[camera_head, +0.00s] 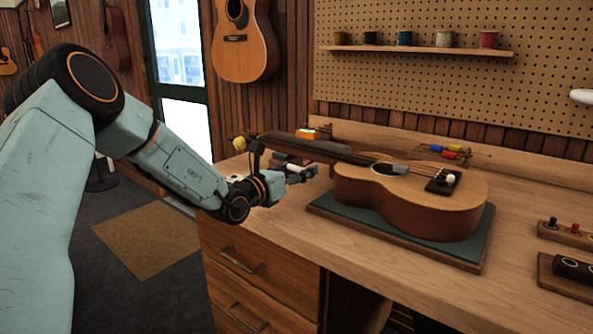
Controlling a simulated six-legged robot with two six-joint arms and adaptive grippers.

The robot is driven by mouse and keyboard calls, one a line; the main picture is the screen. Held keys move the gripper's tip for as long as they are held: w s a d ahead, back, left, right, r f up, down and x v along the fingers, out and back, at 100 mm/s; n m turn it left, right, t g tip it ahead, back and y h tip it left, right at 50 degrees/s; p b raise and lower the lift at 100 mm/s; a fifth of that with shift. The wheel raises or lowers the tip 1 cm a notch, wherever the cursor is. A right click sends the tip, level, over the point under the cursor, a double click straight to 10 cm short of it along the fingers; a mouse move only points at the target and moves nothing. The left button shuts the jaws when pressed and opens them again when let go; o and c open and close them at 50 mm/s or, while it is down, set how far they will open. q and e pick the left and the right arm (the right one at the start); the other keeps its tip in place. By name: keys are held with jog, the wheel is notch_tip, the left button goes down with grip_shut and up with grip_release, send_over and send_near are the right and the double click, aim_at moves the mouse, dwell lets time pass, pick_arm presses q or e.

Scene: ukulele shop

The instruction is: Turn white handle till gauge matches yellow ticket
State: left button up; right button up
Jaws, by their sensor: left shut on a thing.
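A ukulele (420,205) lies face up on a dark green mat (462,250) on the bench, its neck pointing left. A small orange device with a greenish lit face (308,133), perhaps the gauge, sits behind the neck; its reading is too small to read. A yellow knob (239,143) shows at the headstock end. My left gripper (300,174) is in front of the headstock, shut on a small pale piece that looks like the white handle (293,167), mostly hidden by the fingers. I cannot make out a yellow ticket. My right gripper is out of view.
The wooden bench (345,250) is clear in front of the mat. Screwdriver-like tools with coloured handles (450,153) lie behind the ukulele. A rack with coloured knobs (570,232) and a dark tray (567,280) stand at the right. A pegboard shelf (420,51) holds several pots.

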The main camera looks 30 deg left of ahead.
aim_at(296, 169)
pick_arm(q)
jog(key=shift+m, duration=2)
jog(key=shift+c, duration=0.3)
jog(key=o, duration=1.1)
jog(key=shift+f, duration=0.1)
jog(key=s, duration=0.5)
jog(key=shift+a, duration=0.25)
jog(key=shift+s+a, duration=0.2)
jog(key=shift+s, duration=0.5)
jog(key=shift+s+d, duration=0.15)
jog(key=shift+s, duration=0.4)
